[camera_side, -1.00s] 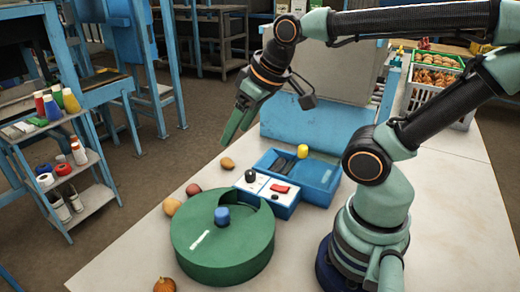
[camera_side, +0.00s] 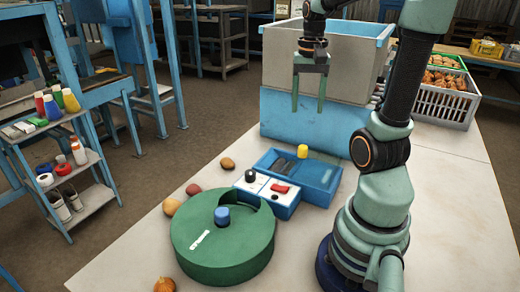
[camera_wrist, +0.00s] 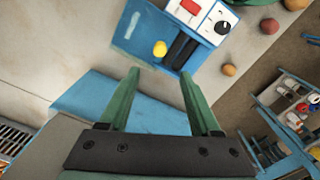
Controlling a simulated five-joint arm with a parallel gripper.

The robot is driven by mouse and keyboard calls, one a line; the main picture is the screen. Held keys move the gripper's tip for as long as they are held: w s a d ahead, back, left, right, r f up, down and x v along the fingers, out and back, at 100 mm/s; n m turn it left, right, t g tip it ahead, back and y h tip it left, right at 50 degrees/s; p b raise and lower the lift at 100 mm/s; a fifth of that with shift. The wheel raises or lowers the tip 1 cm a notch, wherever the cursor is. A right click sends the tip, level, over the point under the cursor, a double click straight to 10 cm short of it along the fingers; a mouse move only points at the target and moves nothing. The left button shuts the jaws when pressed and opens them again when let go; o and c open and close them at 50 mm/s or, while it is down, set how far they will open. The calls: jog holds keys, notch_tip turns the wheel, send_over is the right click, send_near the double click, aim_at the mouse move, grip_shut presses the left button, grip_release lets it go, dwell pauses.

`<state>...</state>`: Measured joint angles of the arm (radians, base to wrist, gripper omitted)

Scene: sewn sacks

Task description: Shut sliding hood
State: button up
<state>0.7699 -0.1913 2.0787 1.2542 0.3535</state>
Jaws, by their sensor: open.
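A shallow blue box (camera_side: 322,196) lies on the table, with a yellow knob (camera_side: 302,151) near its back edge and dark bars beside the knob. In the wrist view the box (camera_wrist: 140,18) is at the top, with the yellow knob (camera_wrist: 159,48) next to a dark strip (camera_wrist: 180,50). No part is clearly marked as the hood; I cannot tell how far it is open. My gripper (camera_side: 308,108) points down, open and empty, above and behind the box, apart from the knob. In the wrist view both fingers (camera_wrist: 160,75) are spread with nothing between them.
A white panel (camera_side: 262,184) with a black knob and red switch joins the box's left side. A green drum (camera_side: 222,245) with a blue knob stands in front. A large grey bin (camera_side: 345,65) stands behind. Several potato-like items lie to the left.

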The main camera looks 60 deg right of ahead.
aim_at(303, 146)
notch_tip(303, 146, down, 12)
dwell(0.5)
grip_shut()
dwell(1.4)
